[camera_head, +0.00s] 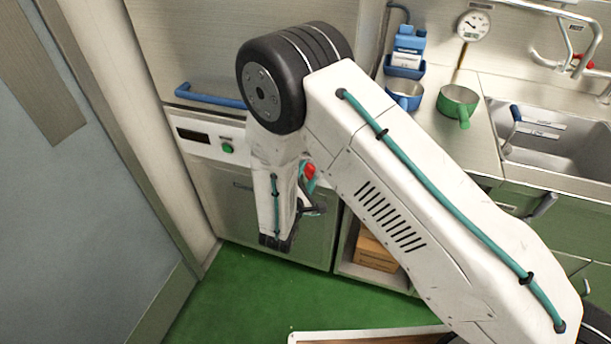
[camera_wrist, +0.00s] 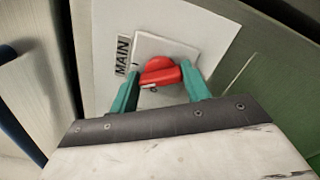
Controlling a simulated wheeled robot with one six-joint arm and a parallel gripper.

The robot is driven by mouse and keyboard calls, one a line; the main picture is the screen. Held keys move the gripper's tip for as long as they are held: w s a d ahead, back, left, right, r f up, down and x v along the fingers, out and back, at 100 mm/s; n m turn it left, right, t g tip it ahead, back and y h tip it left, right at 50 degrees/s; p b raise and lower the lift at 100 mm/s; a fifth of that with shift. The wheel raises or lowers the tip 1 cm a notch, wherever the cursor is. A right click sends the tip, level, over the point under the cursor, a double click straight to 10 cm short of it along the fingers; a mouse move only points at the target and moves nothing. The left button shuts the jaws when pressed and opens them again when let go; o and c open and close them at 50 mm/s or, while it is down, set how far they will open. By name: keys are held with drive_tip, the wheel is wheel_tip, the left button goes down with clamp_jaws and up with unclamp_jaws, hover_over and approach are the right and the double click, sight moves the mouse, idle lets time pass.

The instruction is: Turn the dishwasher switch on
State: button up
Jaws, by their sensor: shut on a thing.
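The red rotary switch (camera_wrist: 160,72) sits on a light square plate beside a label reading "MAIN" (camera_wrist: 123,56) in the wrist view. The teal fingers of my gripper (camera_wrist: 161,80) stand on both sides of the red knob and are shut on it. A white mark shows on the knob's lower left edge. In the head view the red switch (camera_head: 309,170) shows at the right side of the dishwasher (camera_head: 225,195), partly hidden by my arm. The dishwasher has a white control panel with a dark display and a green button (camera_head: 228,148).
A blue bar handle (camera_head: 208,96) runs across the dishwasher above its panel. A counter with a blue pan (camera_head: 404,94), a green pan (camera_head: 458,103) and a sink (camera_head: 560,148) lies to the right. A cardboard box (camera_head: 374,252) sits low beside the dishwasher.

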drive_tip(key=m, duration=0.5)
drive_tip(key=shift+f+m, duration=0.15)
drive_tip(key=shift+m, duration=0.25)
drive_tip(key=shift+o, duration=0.2)
drive_tip(key=shift+c, duration=0.2)
drive_tip(key=o, duration=1)
drive_tip(key=shift+s, duration=0.15)
drive_tip(key=v, duration=0.7)
drive_tip(key=shift+s, duration=0.3)
drive_tip(key=shift+a, duration=0.1)
